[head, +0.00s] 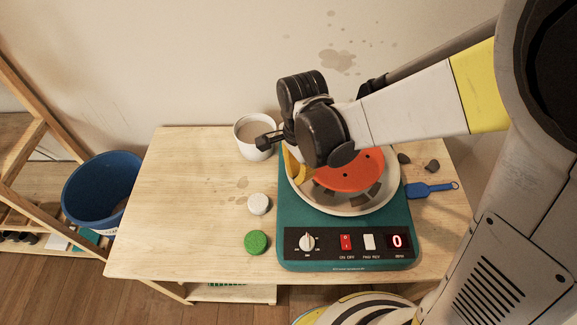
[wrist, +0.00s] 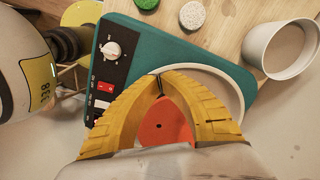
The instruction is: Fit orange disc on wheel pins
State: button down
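The orange disc (head: 352,176) lies roughly level inside the pale basin (head: 392,200) of the teal pottery wheel (head: 291,215). Small dark holes show in its top. Grey parts show below its front edge; I cannot tell whether the disc is seated on pins, which are hidden. My gripper (head: 293,168) is at the disc's left side, with its dark body over the disc's back part. In the wrist view, the yellow fingers (wrist: 159,78) meet at their tips. The disc (wrist: 162,125) shows through the gap behind them, and I see no part of it pinched between the tips.
A white mug (head: 254,136) stands behind and left of the wheel. A white round sponge (head: 259,204) and a green one (head: 256,242) lie left of it. A blue tool (head: 425,190) and dark lumps (head: 431,166) lie right. The table's left part is clear.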

notch_tip(320, 180, down, 9)
jog(key=b, duration=0.3)
jog(key=shift+w+f+b, duration=0.1)
jog(key=shift+f+b, duration=0.05)
jog(key=shift+b, duration=0.2)
jog(key=shift+w+d+r, duration=0.15)
jog(key=shift+w+d, duration=0.2)
jog(key=shift+d, duration=0.3)
jog(key=shift+w+d+r, duration=0.15)
jog(key=shift+w+d, duration=0.15)
jog(key=shift+d, duration=0.3)
jog(key=shift+w+d+r, duration=0.1)
jog(key=shift+w+d, duration=0.25)
jog(key=shift+d, duration=0.15)
jog(key=shift+w+d+b, duration=0.4)
jog(key=shift+w+d, duration=0.1)
jog(key=shift+d, duration=0.35)
